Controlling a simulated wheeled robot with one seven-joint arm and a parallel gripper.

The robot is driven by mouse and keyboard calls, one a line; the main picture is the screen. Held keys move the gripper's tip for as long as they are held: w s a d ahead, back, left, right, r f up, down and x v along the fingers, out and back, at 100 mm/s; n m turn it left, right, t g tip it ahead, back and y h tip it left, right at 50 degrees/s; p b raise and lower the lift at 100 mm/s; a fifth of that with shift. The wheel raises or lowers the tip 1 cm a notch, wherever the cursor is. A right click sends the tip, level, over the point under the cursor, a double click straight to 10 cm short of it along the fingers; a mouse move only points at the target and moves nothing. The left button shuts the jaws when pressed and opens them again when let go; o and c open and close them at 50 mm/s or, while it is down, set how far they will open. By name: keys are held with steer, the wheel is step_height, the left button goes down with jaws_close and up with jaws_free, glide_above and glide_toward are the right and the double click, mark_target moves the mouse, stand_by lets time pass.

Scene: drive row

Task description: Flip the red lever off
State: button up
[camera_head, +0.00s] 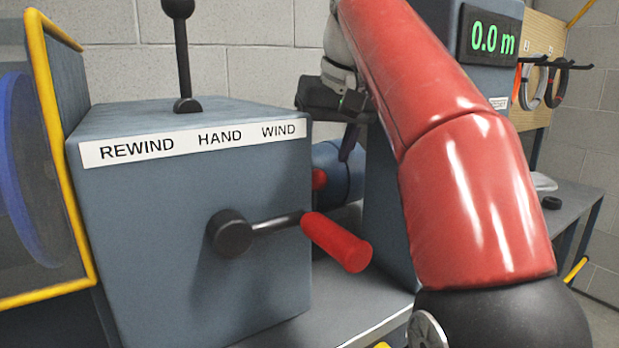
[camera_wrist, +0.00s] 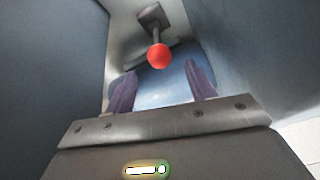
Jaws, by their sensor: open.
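A lever with a round red knob (camera_wrist: 159,56) shows in the wrist view. Its short grey stem runs from a dark base plate at the top of the picture. A red piece, apparently the same knob (camera_head: 319,179), peeks out behind the grey box's right edge in the head view; the rest is hidden there. My gripper (camera_wrist: 162,88) is open and empty, with its two fingers left and right of the knob's line in the picture. In the head view my gripper (camera_head: 347,150) points down, above and right of the knob. I cannot tell whether a finger touches it.
The grey box (camera_head: 150,230) carries a black lever (camera_head: 183,60) on top and a crank with a red handle (camera_head: 335,242) in front. A blue cylinder (camera_head: 345,178) sits behind it. A cabinet with a 0.0 m display (camera_head: 492,38) stands close to the right.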

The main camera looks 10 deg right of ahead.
mark_target(319, 171)
steer(key=b+x, duration=0.2)
steer(key=x, duration=0.5)
steer(key=shift+c, duration=0.3)
